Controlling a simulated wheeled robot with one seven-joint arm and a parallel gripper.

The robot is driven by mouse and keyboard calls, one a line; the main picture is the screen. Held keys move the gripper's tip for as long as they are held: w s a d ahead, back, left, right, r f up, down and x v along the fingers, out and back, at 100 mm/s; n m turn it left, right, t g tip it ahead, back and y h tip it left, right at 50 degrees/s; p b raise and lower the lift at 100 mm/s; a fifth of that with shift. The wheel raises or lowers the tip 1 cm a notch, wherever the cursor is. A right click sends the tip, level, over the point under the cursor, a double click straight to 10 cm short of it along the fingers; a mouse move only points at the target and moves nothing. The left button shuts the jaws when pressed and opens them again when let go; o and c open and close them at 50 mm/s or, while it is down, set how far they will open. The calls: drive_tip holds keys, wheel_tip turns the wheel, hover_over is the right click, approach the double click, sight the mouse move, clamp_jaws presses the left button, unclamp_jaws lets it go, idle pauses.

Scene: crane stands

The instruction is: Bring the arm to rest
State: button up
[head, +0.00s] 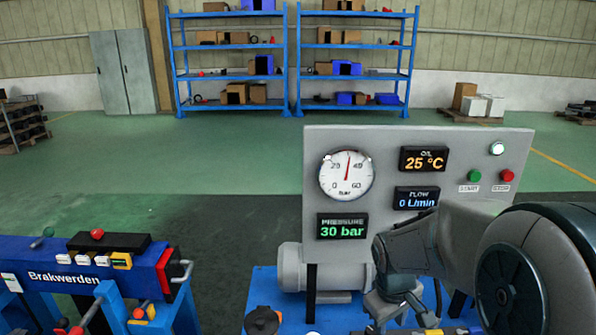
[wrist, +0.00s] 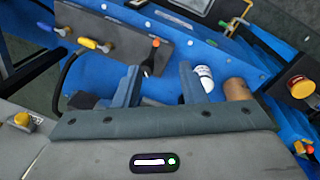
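My arm reaches in from the right in the head view, in front of the lower right part of the grey gauge panel (head: 285,175). My gripper (head: 400,318) points down over the blue stand (head: 262,290). In the wrist view my gripper (wrist: 158,75) has its two fingers well apart, with nothing held between them. A dark handle with an orange-red tip (wrist: 153,52) shows beyond the gap; I cannot tell how far it is from the fingers. The fingertips are partly hard to make out in the head view.
The panel carries a round gauge (head: 346,174), lit displays, a green button (head: 474,176) and a red button (head: 507,176). A grey cylinder (head: 290,268) lies below it. A blue "Brakwerden" stand (head: 60,275) is at left. Open green floor (head: 230,150) lies behind; blue shelves (head: 293,60) stand farther back.

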drive_tip(key=s+a+r+m+t, duration=0.1)
drive_tip(key=s+a+r+m, duration=0.1)
drive_tip(key=s, duration=0.4)
drive_tip(key=s+a+r+m+t+y, duration=0.1)
drive_tip(key=s+a+r+m, duration=0.1)
drive_tip(key=s+r, duration=0.3)
drive_tip(key=shift+s+a+r+m+y, duration=0.15)
drive_tip(key=shift+s+r+m+y, duration=0.15)
drive_tip(key=shift+s+m, duration=0.45)
drive_tip(key=shift+s, duration=0.15)
